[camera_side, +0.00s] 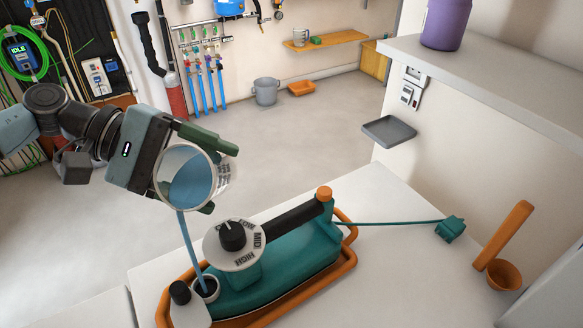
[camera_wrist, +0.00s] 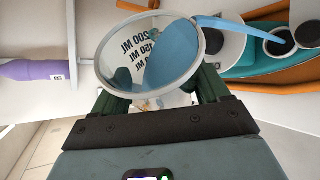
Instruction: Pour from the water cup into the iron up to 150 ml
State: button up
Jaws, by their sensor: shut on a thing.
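My gripper (camera_wrist: 157,112) is shut on the water cup (camera_side: 226,172), a clear cup with volume marks, also in the wrist view (camera_wrist: 112,62). The cup is tipped steeply above the front end of the teal iron (camera_side: 303,258). A blue water stream (camera_side: 188,240) runs from its rim down to the round fill opening (camera_side: 206,288) of the iron. Blue water is still visible inside the cup. The iron has a dark handle and a dial (camera_side: 232,236), and sits in an orange-rimmed tray (camera_side: 345,268). The water level inside the iron is hidden.
A green plug (camera_side: 450,229) on a cord and an orange scoop (camera_side: 504,272) lie right of the iron on the white table (camera_side: 400,280). A grey shelf (camera_side: 480,80) with a purple bottle (camera_side: 446,22) stands at the back right. Free floor lies behind.

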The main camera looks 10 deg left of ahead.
jog(key=shift+s+f+m+t, duration=0.1)
jog(key=shift+f+m+t, duration=0.1)
jog(key=shift+m+t, duration=0.4)
dwell(2.0)
jog(key=shift+r+m, duration=0.2)
jog(key=shift+m, duration=0.1)
dwell(0.9)
